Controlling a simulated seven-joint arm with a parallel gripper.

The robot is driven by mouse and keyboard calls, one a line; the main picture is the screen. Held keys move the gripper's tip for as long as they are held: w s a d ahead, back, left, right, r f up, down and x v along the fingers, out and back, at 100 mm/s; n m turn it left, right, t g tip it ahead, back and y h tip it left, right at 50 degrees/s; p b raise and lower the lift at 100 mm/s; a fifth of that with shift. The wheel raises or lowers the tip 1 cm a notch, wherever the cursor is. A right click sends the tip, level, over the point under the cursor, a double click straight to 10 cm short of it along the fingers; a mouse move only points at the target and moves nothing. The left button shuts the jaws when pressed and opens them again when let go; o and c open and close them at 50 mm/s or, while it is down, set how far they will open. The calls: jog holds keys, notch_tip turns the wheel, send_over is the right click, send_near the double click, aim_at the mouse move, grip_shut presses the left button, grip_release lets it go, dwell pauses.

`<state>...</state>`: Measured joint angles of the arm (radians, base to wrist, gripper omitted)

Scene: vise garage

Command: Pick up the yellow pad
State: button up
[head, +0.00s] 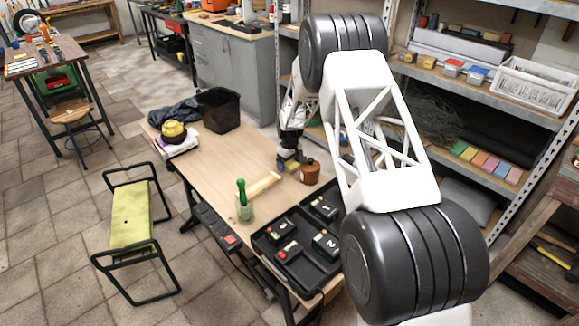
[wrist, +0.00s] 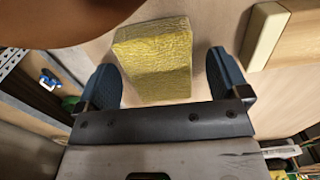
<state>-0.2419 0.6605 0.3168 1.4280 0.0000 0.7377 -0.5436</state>
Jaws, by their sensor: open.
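The yellow pad (wrist: 155,60) is a block with a rough, wrinkled surface lying on the wooden table. In the wrist view it lies between the two blue fingers of my gripper (wrist: 163,72), with a gap on each side. My gripper is open and empty. In the head view my gripper (head: 290,160) is low over the table, beside a brown round pot. I cannot clearly make out the pad in the head view, where my gripper covers that spot.
The brown pot (head: 308,172) stands close to my gripper. A pale wooden bar (head: 263,184) lies nearby. A green-handled tool (head: 241,190) stands in a clear container. A black tray (head: 270,238) holds several numbered boxes. A black bin (head: 218,110) stands at the back.

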aim_at(290, 163)
jog(key=shift+f, duration=0.25)
jog(key=shift+c, duration=0.2)
jog(key=c, duration=1)
jog(key=shift+r, duration=0.15)
jog(key=shift+r, duration=4.85)
